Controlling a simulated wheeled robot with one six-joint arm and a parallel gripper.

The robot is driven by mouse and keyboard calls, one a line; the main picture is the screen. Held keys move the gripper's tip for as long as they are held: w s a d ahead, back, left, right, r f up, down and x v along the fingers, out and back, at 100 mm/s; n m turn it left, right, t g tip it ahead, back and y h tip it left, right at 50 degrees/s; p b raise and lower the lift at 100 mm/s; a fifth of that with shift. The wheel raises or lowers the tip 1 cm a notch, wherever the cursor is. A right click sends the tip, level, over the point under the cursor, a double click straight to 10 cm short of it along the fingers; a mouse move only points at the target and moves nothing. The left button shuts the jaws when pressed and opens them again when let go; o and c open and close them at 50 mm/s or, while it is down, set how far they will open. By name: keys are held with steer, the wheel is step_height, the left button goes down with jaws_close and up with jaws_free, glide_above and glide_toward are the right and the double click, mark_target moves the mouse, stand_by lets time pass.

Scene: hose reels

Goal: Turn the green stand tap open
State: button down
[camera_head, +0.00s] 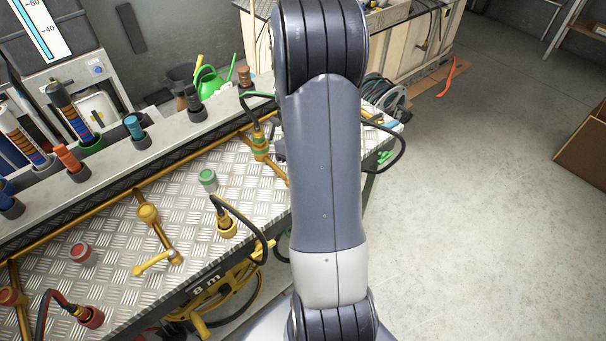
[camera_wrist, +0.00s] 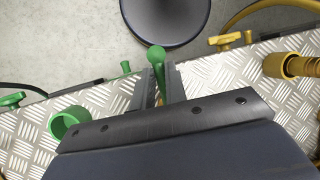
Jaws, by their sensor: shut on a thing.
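A green lever (camera_wrist: 157,56) with a round ball end shows in the wrist view. It stands between the two fingers of my gripper (camera_wrist: 160,88), which is shut on it. The lever tilts slightly, with its ball beyond the fingertips. The tap body under the lever is hidden by my gripper. In the head view a brass fitting with green bands (camera_head: 260,143) stands on the checker plate left of my arm. My arm covers my gripper and the lever there.
The checker-plate bench (camera_head: 185,210) carries a yellow-handled tap (camera_head: 152,263), a green round fitting (camera_head: 207,178), a red round fitting (camera_head: 82,253) and black hoses. In the wrist view a green cup (camera_wrist: 70,121) is left and a brass fitting (camera_wrist: 290,65) right. Open floor (camera_head: 490,180) lies right.

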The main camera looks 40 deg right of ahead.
steer(key=c, duration=1.4)
jaws_free()
steer(key=shift+c, duration=0.2)
steer(key=b+v, duration=0.1)
steer(key=v, duration=1)
steer(key=shift+f, duration=0.15)
steer(key=p+x, duration=0.1)
steer(key=x, duration=0.9)
steer(key=shift+s+a+f, duration=0.1)
steer(key=shift+s+f, duration=0.15)
steer(key=shift+f, duration=0.05)
